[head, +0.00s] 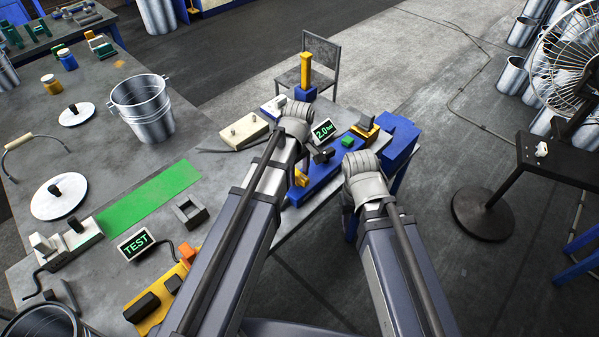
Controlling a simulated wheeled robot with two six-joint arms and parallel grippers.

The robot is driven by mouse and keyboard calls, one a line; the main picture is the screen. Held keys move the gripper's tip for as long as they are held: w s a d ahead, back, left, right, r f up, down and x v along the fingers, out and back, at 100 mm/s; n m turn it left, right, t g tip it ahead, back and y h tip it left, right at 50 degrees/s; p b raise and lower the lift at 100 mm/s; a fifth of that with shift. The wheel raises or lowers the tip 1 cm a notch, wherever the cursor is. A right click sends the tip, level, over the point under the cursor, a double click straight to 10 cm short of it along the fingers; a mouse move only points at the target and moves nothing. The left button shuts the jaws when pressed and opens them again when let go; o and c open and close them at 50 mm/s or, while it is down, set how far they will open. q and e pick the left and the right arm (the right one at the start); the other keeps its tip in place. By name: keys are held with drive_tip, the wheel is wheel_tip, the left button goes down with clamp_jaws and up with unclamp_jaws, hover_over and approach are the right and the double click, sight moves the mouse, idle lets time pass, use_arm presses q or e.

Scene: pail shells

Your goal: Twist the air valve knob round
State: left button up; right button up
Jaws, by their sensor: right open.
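A small black knob-like part (322,155) shows just right of my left wrist, by the blue fixture (322,180) at the table's right end. I take it for the air valve knob, but it is too small to be sure. A display reading "2.0 bar" (323,131) stands just behind it. My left gripper (297,118) is above the table beside the display; its fingers are hidden by the wrist, so I cannot see its jaws or any contact. My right gripper (360,163) is open, at the right of the blue fixture, its fingers mostly hidden by its wrist.
A cream block (244,131) lies left of my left wrist. A yellow-and-blue upright tool (305,75) and a chair (322,55) stand behind. A metal pail (142,105), a green mat (150,200) and a TEST display (136,244) are left.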

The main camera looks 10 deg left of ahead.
use_arm(q)
drive_tip(key=o, duration=0.3)
wheel_tip(320, 180, up, 7)
drive_tip(key=p, duration=0.7)
drive_tip(key=shift+r, duration=0.15)
drive_tip(key=shift+s, duration=0.1)
drive_tip(key=shift+s+d+f+m+y+b, duration=0.3)
drive_tip(key=shift+s+d+m, duration=0.6)
drive_tip(key=shift+s+m, duration=1.45)
drive_tip(key=shift+s+d+f+m+y+b, duration=0.1)
drive_tip(key=shift+s+d+f+m+b, duration=0.25)
drive_tip(key=shift+s+d+m, duration=1.35)
drive_tip(key=shift+s+d+f+m+y+b, duration=0.2)
drive_tip(key=shift+s+f+m+b, duration=0.15)
drive_tip(key=shift+s+m, duration=2.7)
